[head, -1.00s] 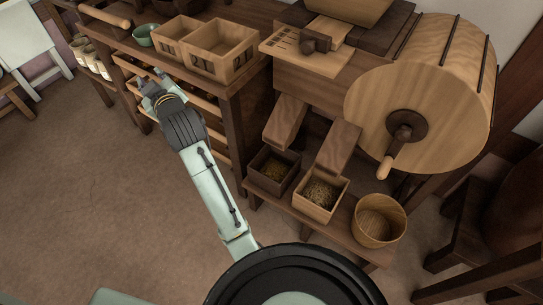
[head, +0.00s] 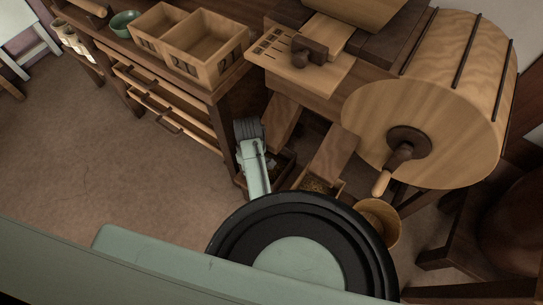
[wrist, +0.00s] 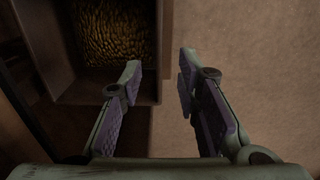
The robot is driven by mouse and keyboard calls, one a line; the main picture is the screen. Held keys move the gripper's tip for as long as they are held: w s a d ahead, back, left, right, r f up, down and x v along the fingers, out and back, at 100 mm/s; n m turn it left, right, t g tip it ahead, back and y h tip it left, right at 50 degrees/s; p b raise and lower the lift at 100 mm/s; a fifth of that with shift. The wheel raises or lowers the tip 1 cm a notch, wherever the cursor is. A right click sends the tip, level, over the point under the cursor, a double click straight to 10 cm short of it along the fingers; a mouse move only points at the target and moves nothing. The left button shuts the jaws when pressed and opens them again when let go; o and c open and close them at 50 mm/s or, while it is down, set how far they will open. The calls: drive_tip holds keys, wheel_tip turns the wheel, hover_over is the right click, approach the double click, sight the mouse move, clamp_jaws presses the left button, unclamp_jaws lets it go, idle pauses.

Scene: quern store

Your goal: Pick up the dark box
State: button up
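The dark box (wrist: 75,88) is an open brown box holding golden grain, at the upper left of the wrist view. In the head view the dark box (head: 288,166) sits under the left wooden chute, mostly hidden by my arm. My gripper (wrist: 158,84) is open and empty in the wrist view. Its left finger overlaps the box's near right corner; its right finger is over the floor outside the box. The right wall lies in line with the gap between the fingers. I cannot tell whether the fingers touch it.
A lighter grain box (head: 319,186) and a round wooden tub (head: 380,222) stand to the right. Wooden chutes (head: 334,158) hang above the boxes, below the big drum (head: 430,95). The bench (head: 222,95) stands at the left. Floor (head: 130,170) at left is clear.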

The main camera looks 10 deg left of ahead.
wheel_tip(320, 180, down, 5)
drive_tip(key=shift+s+f, duration=0.1)
drive_tip(key=shift+d+f+p, duration=0.15)
drive_tip(key=shift+f, duration=1.2)
drive_tip(key=shift+d+f+p, duration=0.1)
drive_tip(key=shift+f+p, duration=0.05)
drive_tip(key=shift+f, duration=1.2)
drive_tip(key=shift+c, duration=0.4)
clamp_jaws()
drive_tip(key=shift+r, duration=0.1)
